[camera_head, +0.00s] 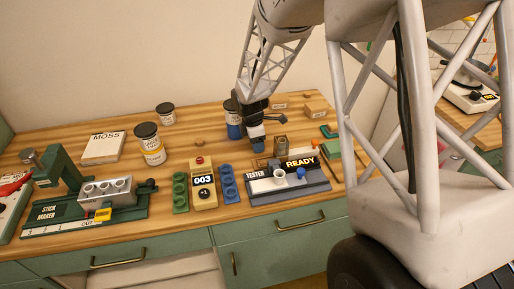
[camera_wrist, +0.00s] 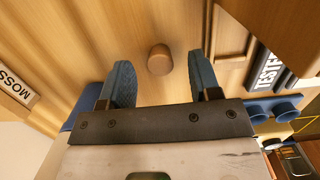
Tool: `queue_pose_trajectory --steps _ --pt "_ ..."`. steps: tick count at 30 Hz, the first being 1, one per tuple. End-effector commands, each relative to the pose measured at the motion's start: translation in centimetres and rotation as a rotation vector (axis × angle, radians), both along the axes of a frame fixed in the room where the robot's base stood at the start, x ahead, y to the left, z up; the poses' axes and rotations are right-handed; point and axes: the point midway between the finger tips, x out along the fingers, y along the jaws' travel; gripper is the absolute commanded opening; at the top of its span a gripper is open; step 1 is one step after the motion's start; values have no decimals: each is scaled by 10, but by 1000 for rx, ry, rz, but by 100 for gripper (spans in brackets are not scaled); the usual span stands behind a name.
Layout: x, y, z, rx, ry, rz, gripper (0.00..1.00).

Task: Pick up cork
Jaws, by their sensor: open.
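The cork (camera_wrist: 159,60) is a small, plain brown cylinder on the wooden table. In the wrist view it lies in the gap between my two blue fingers, apart from both. My gripper (camera_wrist: 159,68) is open and empty. In the head view my gripper (camera_head: 257,146) points down over the table, behind the tester. I cannot clearly make out the cork beside it in that view.
The tester (camera_head: 288,184) stands in front of my gripper, with a blue holder (camera_head: 229,183) to its left. A brown object (camera_head: 281,146) stands close to the right.

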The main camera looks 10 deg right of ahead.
Motion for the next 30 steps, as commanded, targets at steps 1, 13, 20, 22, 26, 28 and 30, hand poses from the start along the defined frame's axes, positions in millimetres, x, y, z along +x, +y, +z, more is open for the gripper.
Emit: queue_pose_trajectory --steps 1,13,20,22,26,28,30 --pt "0 -1 -5 0 0 0 57" --pt "0 -1 -12 0 0 0 57" --pt "0 -1 -12 0 0 0 57" --pt "0 -1 -12 0 0 0 56" --pt "0 -1 -12 0 0 0 36" --pt "0 -1 -12 0 0 0 25" --pt "0 -1 -12 0 0 0 14"
